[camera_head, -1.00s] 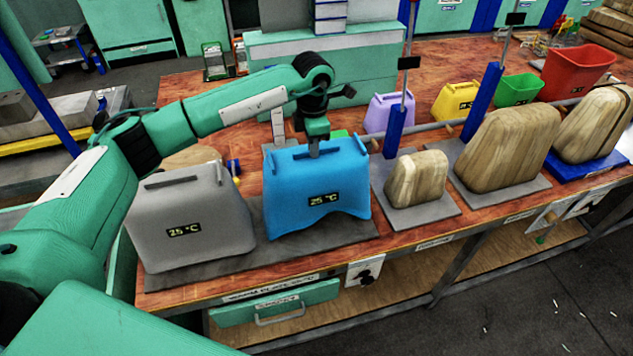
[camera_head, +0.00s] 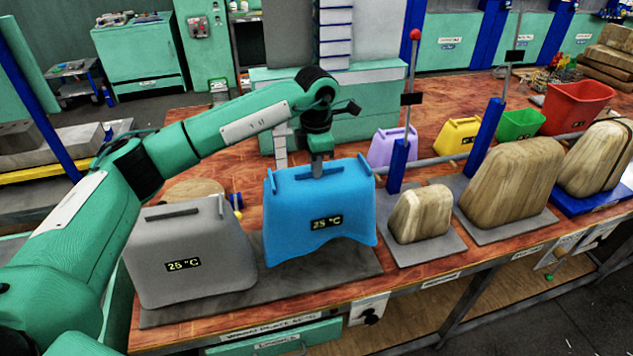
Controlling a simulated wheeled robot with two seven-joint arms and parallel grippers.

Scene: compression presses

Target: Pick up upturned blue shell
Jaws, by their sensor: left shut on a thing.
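The blue shell (camera_head: 320,205) is upturned, with a "25 °C" label on its front. It is over the right part of a dark grey plate (camera_head: 350,270) on the wooden table; I cannot tell whether it touches the plate. My left gripper (camera_head: 317,172) comes down from above and is shut on the handle on top of the blue shell. The handle is partly hidden by the gripper. My right gripper is not in view.
A grey shell (camera_head: 188,250) labelled "25 °C" stands close to the left. A wooden form (camera_head: 420,214) and a blue press post (camera_head: 397,165) stand close to the right. A purple shell (camera_head: 392,147) is behind.

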